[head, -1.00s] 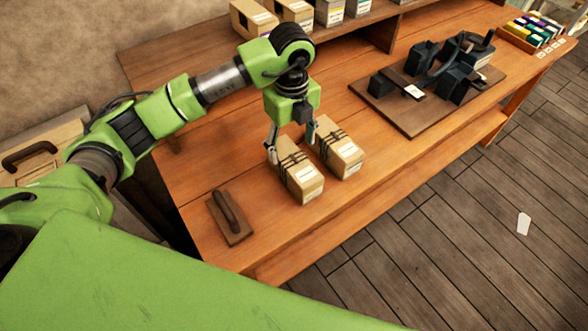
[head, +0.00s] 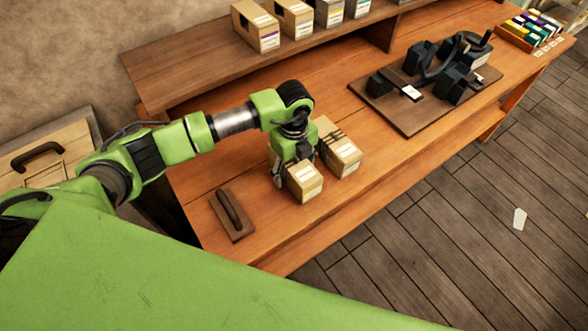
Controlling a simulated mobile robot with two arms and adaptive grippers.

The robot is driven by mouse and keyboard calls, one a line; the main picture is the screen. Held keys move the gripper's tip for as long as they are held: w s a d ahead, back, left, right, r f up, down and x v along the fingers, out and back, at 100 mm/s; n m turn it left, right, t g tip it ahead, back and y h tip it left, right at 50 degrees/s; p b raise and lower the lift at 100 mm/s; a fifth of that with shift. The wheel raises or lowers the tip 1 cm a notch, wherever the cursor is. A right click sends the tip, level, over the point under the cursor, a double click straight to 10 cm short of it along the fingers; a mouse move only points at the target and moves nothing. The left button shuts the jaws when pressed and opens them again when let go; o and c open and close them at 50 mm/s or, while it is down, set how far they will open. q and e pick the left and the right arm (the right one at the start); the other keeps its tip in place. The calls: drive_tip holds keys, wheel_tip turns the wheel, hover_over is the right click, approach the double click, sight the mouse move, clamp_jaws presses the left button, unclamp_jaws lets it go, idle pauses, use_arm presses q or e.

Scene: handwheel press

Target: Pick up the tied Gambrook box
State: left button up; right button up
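Two tied cardboard boxes with dark cord and white labels sit side by side on the wooden bench; the labels are too small to read. My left gripper (head: 293,178) is down over the left tied box (head: 306,183), pointing downward. One finger shows along the box's left side. The other finger is mostly hidden, so I cannot tell whether the fingers press on the box. The gripper covers the rear of this box and its cord. The right tied box (head: 342,157) stands just beside it, with its cord visible. My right gripper is out of view.
A brown board with a handle (head: 232,215) lies left of the boxes. The dark press (head: 440,70) stands on a board to the right. Several boxes (head: 256,28) stand on the raised shelf behind. A tray of coloured items (head: 532,30) is at far right. The bench's front is clear.

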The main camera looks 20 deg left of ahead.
use_arm(q)
drive_tip(key=c, duration=1.2)
drive_tip(key=shift+r, duration=0.1)
drive_tip(key=shift+c, duration=0.2)
